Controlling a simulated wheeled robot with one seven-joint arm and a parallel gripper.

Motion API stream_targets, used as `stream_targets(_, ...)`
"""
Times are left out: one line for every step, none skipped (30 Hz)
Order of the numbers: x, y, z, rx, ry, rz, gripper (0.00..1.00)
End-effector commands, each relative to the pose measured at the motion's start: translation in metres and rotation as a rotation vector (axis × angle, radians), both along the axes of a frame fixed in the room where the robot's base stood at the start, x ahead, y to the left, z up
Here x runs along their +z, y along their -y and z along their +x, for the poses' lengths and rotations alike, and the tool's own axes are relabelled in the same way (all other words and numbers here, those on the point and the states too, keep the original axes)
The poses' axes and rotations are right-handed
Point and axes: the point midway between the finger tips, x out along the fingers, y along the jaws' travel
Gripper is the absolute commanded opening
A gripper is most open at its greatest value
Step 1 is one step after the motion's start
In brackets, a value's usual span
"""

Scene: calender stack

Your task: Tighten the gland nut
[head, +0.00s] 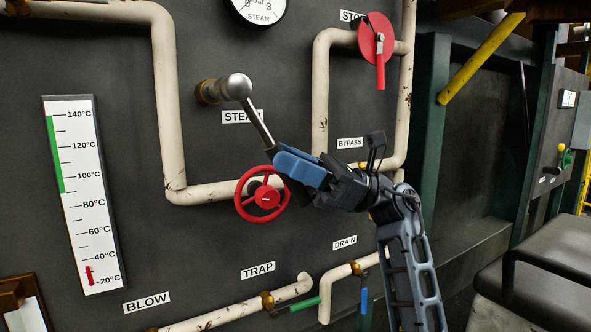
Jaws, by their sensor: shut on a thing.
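The brass gland nut (205,92) sticks out of the dark panel left of the STEAM label. A wrench-like tool with a round silver head (234,87) sits at the nut, and the head hides the nut's front. Its thin grey shaft (262,126) slants down to the right. My gripper (285,167) is shut on the lower end of this tool, just above and right of a red handwheel. The blue gripper body hides most of the grip. I cannot tell how firmly the head seats on the nut.
The red handwheel (264,198) is close below my gripper. Cream pipes (168,100) run along the panel, and a red STOP lever (378,50) is at upper right. A green-handled TRAP valve (304,305) and blue-handled DRAIN valve (363,300) are below. A dark seat (545,245) stands at right.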

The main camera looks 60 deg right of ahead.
Motion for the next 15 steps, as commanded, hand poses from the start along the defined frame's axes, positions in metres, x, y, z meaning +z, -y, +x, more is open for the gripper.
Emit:
stream_targets(-0.001, 0.002, 0.003, 0.001, 0.001, 0.000, 0.00)
stream_targets(-0.001, 0.003, 0.005, 0.001, 0.001, 0.000, 0.00)
stream_targets(-0.002, 0.005, 0.008, 0.001, 0.002, -0.001, 0.00)
stream_targets(-0.001, 0.006, 0.009, 0.001, 0.002, -0.001, 0.00)
stream_targets(-0.002, 0.007, 0.011, 0.000, 0.001, 0.000, 0.00)
stream_targets(-0.002, 0.009, 0.013, 0.000, 0.001, 0.000, 0.00)
stream_targets(-0.002, 0.010, 0.015, 0.000, 0.001, 0.001, 0.00)
stream_targets(-0.001, 0.011, 0.017, 0.001, 0.002, -0.001, 0.00)
stream_targets(-0.001, 0.012, 0.019, 0.001, 0.002, -0.001, 0.00)
stream_targets(-0.001, 0.013, 0.020, 0.001, 0.002, -0.001, 0.00)
stream_targets(-0.001, 0.014, 0.022, 0.001, 0.001, 0.000, 0.00)
stream_targets(-0.001, 0.016, 0.023, 0.001, 0.001, 0.000, 0.00)
stream_targets(-0.001, 0.017, 0.025, 0.001, 0.001, 0.000, 0.00)
stream_targets(-0.001, 0.017, 0.025, 0.000, 0.001, 0.000, 0.00)
stream_targets(-0.001, 0.018, 0.027, 0.000, 0.001, 0.001, 0.00)
